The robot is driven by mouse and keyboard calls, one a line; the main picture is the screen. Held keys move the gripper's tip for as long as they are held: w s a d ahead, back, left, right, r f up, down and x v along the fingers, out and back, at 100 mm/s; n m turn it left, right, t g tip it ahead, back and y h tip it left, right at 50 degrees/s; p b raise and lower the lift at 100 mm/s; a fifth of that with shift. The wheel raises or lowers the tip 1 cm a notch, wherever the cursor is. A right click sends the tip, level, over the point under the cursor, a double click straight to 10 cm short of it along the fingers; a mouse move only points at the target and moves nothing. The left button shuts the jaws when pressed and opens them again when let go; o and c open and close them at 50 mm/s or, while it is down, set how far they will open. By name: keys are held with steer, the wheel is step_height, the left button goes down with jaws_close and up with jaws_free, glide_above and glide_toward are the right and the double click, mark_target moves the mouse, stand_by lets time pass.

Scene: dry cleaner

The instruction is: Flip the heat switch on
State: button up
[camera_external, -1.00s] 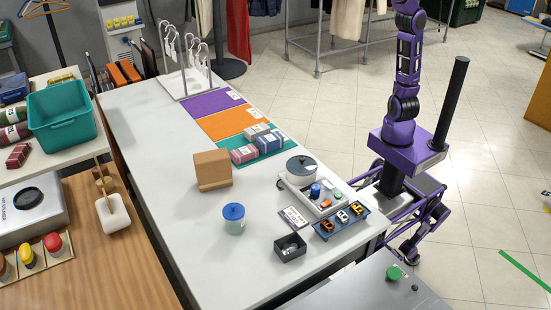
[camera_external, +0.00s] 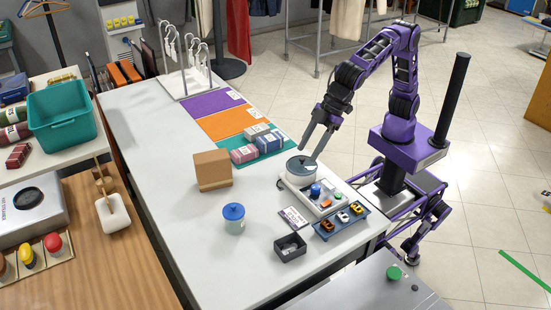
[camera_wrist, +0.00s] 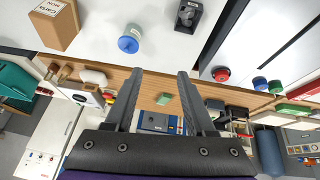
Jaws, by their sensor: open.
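A pale control unit (camera_external: 291,186) sits on the table's right edge, with a dark-lidded round pot (camera_external: 302,166) at its far end. Its near part carries a blue knob (camera_external: 315,190), a small orange-red part (camera_external: 325,203) and a green part. Which part is the heat switch, and how it is set, is too small to tell. My gripper (camera_external: 311,152) is open and empty, pointing down above the pot, short of the knob. The wrist view shows the open fingers (camera_wrist: 159,72) but not the unit.
Beside the unit are a blue tray (camera_external: 326,236) with several small orange, white and yellow items, a label card (camera_external: 293,217) and a black box (camera_external: 290,247). A blue-lidded jar (camera_external: 233,219) and a brown box (camera_external: 212,170) stand left.

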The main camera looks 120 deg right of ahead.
mark_target(324, 204)
steer(key=s+d+f+g, duration=0.2)
steer(key=s+f+g, duration=0.4)
steer(key=s+f, duration=0.3)
steer(key=shift+m+y, duration=0.3)
steer(key=shift+y, duration=0.1)
steer(key=f, duration=0.6)
steer(key=f+b, duration=0.1)
steer(key=f, duration=0.4)
steer(key=f+b, duration=0.1)
steer(key=f, duration=0.5)
steer(key=shift+s+a+f, duration=0.15)
steer(key=shift+a+f, duration=0.1)
steer(key=shift+f, duration=0.05)
jaws_close()
